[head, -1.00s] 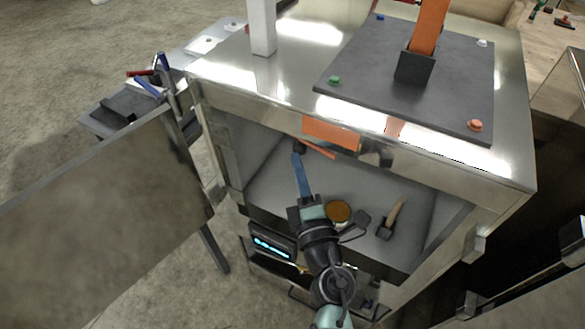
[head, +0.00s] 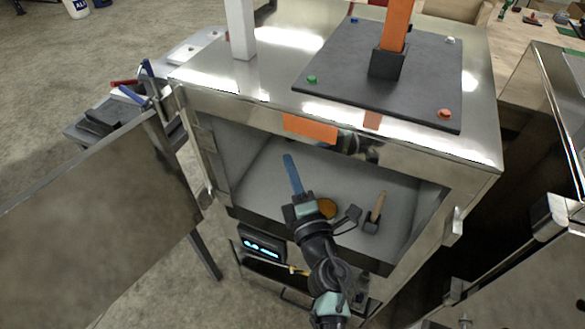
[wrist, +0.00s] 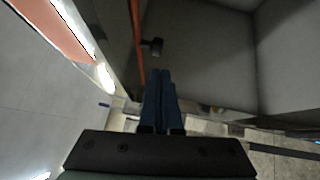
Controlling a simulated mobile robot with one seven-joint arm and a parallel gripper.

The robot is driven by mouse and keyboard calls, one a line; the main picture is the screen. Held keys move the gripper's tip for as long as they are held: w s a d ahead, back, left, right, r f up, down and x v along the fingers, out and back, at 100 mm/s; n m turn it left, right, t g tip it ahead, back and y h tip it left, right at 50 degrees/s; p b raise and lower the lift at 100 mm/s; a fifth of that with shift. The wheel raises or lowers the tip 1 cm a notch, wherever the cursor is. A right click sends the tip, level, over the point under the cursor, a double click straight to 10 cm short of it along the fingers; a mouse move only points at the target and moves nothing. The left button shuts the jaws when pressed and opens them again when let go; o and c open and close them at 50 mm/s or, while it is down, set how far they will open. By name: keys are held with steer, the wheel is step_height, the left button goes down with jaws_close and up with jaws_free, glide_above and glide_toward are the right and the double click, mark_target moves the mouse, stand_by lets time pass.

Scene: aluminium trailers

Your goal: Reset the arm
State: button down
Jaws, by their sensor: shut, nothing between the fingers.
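My gripper (head: 289,158) has blue fingers and is shut with nothing between them. In the head view it reaches into the open compartment of a metal cabinet (head: 455,150), above the compartment floor. In the wrist view the gripper (wrist: 165,75) shows its two fingers pressed together. A thin orange bar (wrist: 138,45) and a small dark-headed object (wrist: 152,46) appear just beyond the fingertips there. I cannot tell whether they touch the fingers.
A round brown object (head: 327,208) and a wooden-handled hammer (head: 376,212) lie in the compartment, right of my arm. The open door (head: 100,220) stands at the left. A dark plate (head: 420,90) with an orange post (head: 396,25) lies on top.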

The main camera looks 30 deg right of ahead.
steer(key=d+v, duration=0.2)
steer(key=v, duration=0.8)
steer(key=shift+s+d, duration=0.2)
steer(key=shift+r, duration=0.1)
